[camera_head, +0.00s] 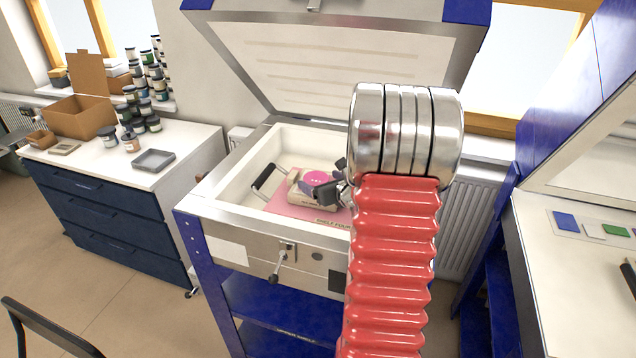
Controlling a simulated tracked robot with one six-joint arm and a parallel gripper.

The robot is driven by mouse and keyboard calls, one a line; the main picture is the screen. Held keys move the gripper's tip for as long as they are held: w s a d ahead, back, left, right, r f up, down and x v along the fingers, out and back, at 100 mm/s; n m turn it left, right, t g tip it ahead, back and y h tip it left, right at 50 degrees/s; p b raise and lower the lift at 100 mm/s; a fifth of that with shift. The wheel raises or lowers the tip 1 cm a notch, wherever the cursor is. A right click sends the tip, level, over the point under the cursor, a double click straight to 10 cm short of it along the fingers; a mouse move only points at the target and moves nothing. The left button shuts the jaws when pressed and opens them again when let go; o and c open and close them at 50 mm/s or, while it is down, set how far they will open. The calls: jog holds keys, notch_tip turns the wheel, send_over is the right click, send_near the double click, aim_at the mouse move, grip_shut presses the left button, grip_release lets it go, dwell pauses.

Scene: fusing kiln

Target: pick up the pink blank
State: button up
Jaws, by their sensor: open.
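The pink blank (314,177) is a round, bright pink disc with small pale marks on its face. It lies on a beige block (297,190) inside the open kiln (232,190). My gripper (322,186) is open, its dark jaws at the blank's near right edge. The jaws cover part of the blank, and I cannot tell whether they touch it. My arm's silver joint and red ribbed sleeve hide the kiln's right side.
A pink shelf with lettering (290,207) lies under the block. A black handle (262,182) stands at its left. The kiln lid (330,60) is raised behind. A drawer cabinet (120,190) with jars stands left, and a worktop with coloured tiles (566,222) right.

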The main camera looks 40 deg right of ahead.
jog(key=shift+s+a+f, duration=0.15)
jog(key=shift+f, duration=0.35)
jog(key=shift+c, duration=1)
jog(key=c, duration=1.1)
jog(key=shift+o, duration=0.2)
notch_tip(320, 180, up, 11)
jog(key=shift+f, duration=0.2)
